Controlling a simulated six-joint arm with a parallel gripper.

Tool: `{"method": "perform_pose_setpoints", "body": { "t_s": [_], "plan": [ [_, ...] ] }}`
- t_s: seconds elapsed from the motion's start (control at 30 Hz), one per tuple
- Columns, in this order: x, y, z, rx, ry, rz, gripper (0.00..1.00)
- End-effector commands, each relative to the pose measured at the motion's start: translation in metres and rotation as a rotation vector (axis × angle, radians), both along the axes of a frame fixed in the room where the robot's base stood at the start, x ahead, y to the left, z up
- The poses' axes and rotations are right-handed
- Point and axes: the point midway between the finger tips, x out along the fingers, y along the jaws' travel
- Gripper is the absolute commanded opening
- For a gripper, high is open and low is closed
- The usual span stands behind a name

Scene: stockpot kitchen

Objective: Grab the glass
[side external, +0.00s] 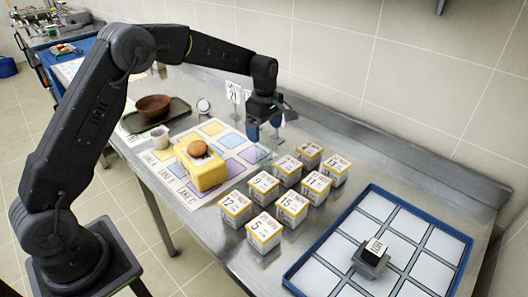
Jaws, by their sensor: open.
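A faint, see-through shape that looks like the glass (262,153) stands on the steel counter at the right edge of the coloured lane mat. Its outline is hard to make out. My gripper (266,129) points down just above it, with its fingers apart and nothing visible between them. I cannot tell whether the fingertips reach around the rim. A pale grey cup (160,138) stands at the mat's left edge, well away from my gripper.
Several numbered white-and-yellow boxes (263,185) stand close to the right and in front. A yellow block (206,173) with a brown round item sits on the mat (177,188). A brown bowl (153,104) is on a dark tray. A blue-rimmed gridded tray (455,233) lies right.

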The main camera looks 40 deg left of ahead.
Motion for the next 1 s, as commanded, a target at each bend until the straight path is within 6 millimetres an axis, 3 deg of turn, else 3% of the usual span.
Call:
{"method": "perform_pose_setpoints", "body": {
  "t_s": [0.33,0.67,1.0],
  "plan": [
    [-0.005,-0.003,-0.044,-0.002,0.001,-0.002,0.90],
    [-0.005,-0.003,-0.051,-0.002,-0.002,-0.002,0.90],
    [-0.005,-0.003,-0.051,-0.002,-0.002,-0.002,0.57]
  ]
}}
